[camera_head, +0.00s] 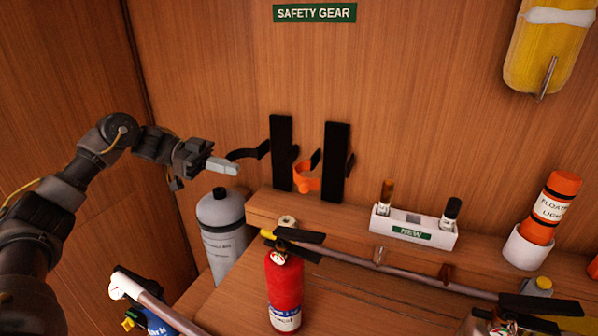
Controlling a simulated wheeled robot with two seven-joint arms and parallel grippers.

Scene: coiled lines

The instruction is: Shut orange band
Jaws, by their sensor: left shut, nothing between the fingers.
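The orange band (307,183) is at the wall between two upright black brackets, the left one (281,153) and the right one (336,162). It looks like a curved strap with a raised end near the right bracket; whether its ends meet cannot be told. A black band (246,153) curves out to the left from the left bracket. My left gripper (222,166) is shut and empty, left of the brackets, with its pale fingertips just below the black band's free end and apart from the orange band. My right gripper is not in view.
A grey cylinder (223,235) stands below my left gripper. A red extinguisher (285,290) stands in front of the shelf. A white holder (415,228) and an orange float light (553,205) stand to the right.

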